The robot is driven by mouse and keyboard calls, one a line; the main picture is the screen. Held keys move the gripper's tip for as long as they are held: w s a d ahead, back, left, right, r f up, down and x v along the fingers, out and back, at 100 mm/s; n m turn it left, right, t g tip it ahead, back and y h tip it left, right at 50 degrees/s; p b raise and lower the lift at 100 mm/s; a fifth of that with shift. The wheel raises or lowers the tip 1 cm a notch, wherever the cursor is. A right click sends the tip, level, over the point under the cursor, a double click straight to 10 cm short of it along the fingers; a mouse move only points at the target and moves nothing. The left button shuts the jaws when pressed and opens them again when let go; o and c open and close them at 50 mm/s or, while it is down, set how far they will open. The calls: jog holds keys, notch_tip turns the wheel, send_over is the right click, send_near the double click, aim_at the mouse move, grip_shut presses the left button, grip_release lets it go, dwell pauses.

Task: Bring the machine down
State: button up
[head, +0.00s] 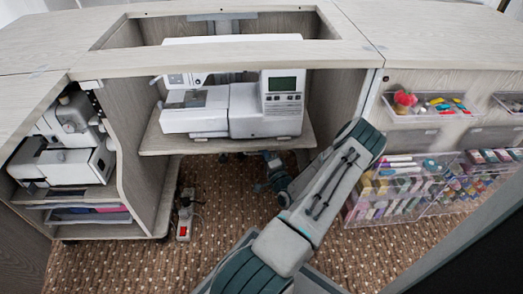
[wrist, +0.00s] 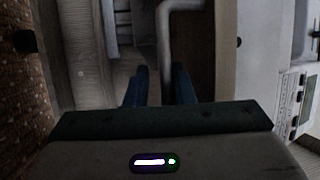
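The white sewing machine (head: 235,105) stands upright on a pale wooden lift platform (head: 180,144), in the cabinet bay below the rectangular opening in the top. My gripper (head: 262,170) is below the platform's front edge, above the carpet, with its tips hard to make out in the head view. In the wrist view my gripper (wrist: 161,85) has two dark blue fingers apart with a gap between them. A bent grey bar (wrist: 164,38) lies ahead of the fingers; I cannot tell whether its end is between them. The machine's keypad side (wrist: 295,95) shows at the right there.
The cabinet top (head: 215,58) frames the opening. A second white machine (head: 68,150) sits on shelves at the left. A power strip (head: 185,215) lies on the carpet. Clear drawers (head: 400,185) and a door bin (head: 430,105) are right of my arm.

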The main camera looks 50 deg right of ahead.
jog(key=p+v, duration=0.3)
jog(key=v, duration=1)
jog(key=shift+a+p, duration=0.15)
jog(key=shift+p, duration=0.25)
